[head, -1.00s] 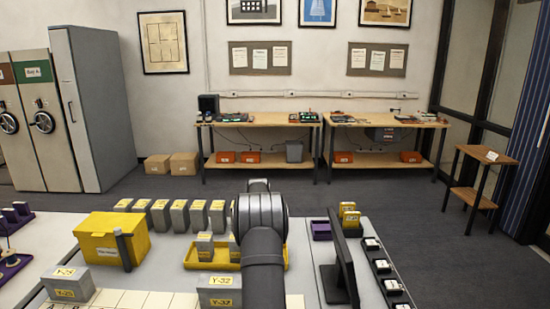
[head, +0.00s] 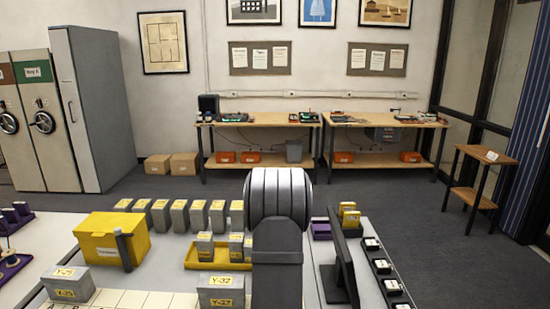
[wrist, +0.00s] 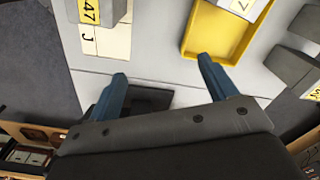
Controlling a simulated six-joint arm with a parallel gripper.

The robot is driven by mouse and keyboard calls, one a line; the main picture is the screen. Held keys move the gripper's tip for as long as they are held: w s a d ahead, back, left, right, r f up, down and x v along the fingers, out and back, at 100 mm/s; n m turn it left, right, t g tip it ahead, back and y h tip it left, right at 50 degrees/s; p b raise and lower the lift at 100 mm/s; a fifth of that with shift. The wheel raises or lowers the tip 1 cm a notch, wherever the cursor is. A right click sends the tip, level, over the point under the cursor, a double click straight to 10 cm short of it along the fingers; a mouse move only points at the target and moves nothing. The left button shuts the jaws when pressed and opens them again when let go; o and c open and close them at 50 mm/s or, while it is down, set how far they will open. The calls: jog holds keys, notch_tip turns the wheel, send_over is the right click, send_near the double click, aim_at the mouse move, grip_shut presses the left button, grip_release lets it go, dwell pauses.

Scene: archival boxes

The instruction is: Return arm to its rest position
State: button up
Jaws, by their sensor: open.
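My gripper (wrist: 162,76) shows in the wrist view with its two blue fingers spread apart and nothing between the tips. It is above the light grey table (wrist: 165,65), near the yellow tray (wrist: 190,40) and a grey box labelled 47 (wrist: 98,12). In the head view my arm stands upright at the middle front, and the gripper itself cannot be made out there. The yellow tray (head: 193,266) is just left of my arm and holds several small grey boxes (head: 204,245). My arm hides part of the table behind it.
A yellow box (head: 105,245) and a grey box labelled Y-32 (head: 220,288) are left of my arm. Several grey boxes (head: 160,215) stand in a row behind the tray. A dark monitor (head: 345,265) stands close on the right, beside a strip of small items (head: 382,268).

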jog(key=s+a+n, duration=0.1)
jog(key=s+n, duration=0.1)
jog(key=s+a+n, duration=0.1)
jog(key=s+n, duration=0.2)
jog(key=s+a+n, duration=0.2)
jog(key=shift+s+r+n, duration=0.2)
jog(key=shift+s+n, duration=0.2)
jog(key=shift+w+a+r+m, duration=0.1)
jog(key=shift+w+a+m, duration=0.2)
jog(key=shift+a+m, duration=0.35)
